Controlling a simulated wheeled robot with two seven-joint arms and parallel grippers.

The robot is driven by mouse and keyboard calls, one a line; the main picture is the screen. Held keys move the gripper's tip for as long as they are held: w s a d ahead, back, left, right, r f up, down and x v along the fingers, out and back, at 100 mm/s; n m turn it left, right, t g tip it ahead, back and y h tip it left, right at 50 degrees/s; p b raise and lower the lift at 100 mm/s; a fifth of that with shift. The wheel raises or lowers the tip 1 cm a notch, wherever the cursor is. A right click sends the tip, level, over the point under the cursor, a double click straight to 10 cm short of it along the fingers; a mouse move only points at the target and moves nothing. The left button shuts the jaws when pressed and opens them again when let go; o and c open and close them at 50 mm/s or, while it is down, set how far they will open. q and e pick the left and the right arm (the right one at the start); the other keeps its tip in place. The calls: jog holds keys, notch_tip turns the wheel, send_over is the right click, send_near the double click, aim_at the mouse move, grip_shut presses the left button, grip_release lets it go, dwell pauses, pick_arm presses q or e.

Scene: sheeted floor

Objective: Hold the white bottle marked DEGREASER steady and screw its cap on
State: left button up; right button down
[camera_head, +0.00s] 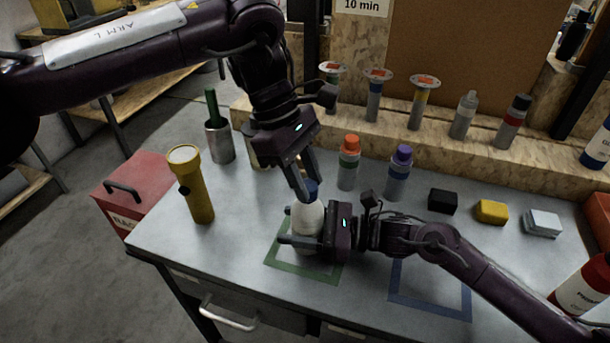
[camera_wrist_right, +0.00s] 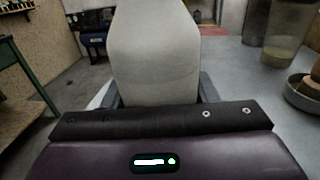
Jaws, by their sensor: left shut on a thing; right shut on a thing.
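The white bottle (camera_head: 307,222) stands upright in the green outlined square (camera_head: 310,272) on the bench. My right gripper (camera_head: 301,229) comes in from the right and is shut around the bottle's body. In the right wrist view the pale bottle (camera_wrist_right: 156,60) fills the space between the fingers; no label text is readable. The fingers partly hide the cap, so I cannot tell how the cap sits on the neck.
A yellow flashlight (camera_head: 195,190) and a metal cup (camera_head: 219,143) stand left. Orange-capped (camera_head: 348,165) and purple-capped (camera_head: 398,175) bottles stand close behind. Black (camera_head: 442,201), yellow (camera_head: 491,211) and white (camera_head: 542,223) blocks lie right. A blue outlined square (camera_head: 430,290) is partly under my right arm.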

pick_arm(q)
jog(key=shift+w+m+g+y, duration=0.1)
jog(key=shift+m+g+y, duration=0.25)
jog(key=shift+m, duration=0.85)
jog(key=o, duration=0.9)
jog(key=shift+o, duration=0.2)
jog(key=shift+r, duration=0.15)
jog(key=shift+r, duration=2.15)
jog(key=shift+c, duration=0.4)
